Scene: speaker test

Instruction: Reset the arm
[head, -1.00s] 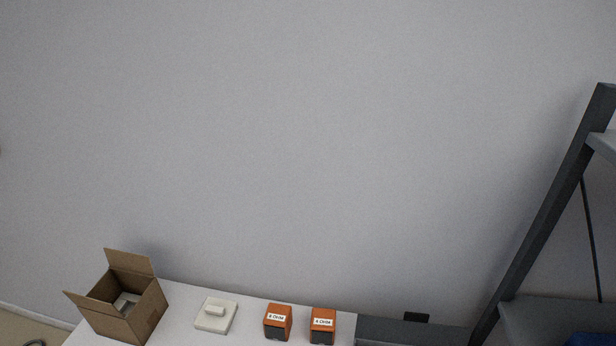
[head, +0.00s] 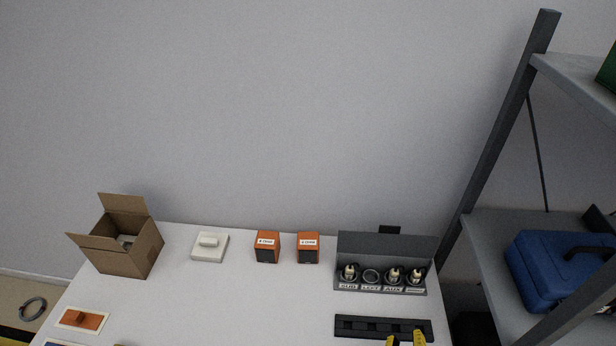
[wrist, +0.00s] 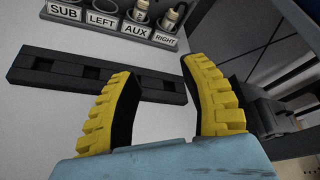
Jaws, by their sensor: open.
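My gripper (wrist: 160,105) shows in the wrist view with its two yellow-and-black fingers apart and nothing between them. In the head view only its yellow fingertips (head: 406,340) show at the bottom edge, just in front of the black slotted bar (head: 352,327). The bar also shows in the wrist view beyond the fingers (wrist: 50,75). The rest of the arm is out of the head view.
A grey connector panel (head: 385,245) labelled SUB, LEFT, AUX and RIGHT stands behind the bar; plugs show at SUB, AUX and RIGHT. Two orange boxes (head: 267,247), a white block (head: 210,246) and an open carton (head: 140,250) stand left. A shelf rack (head: 490,150) with a blue case (head: 550,265) is right.

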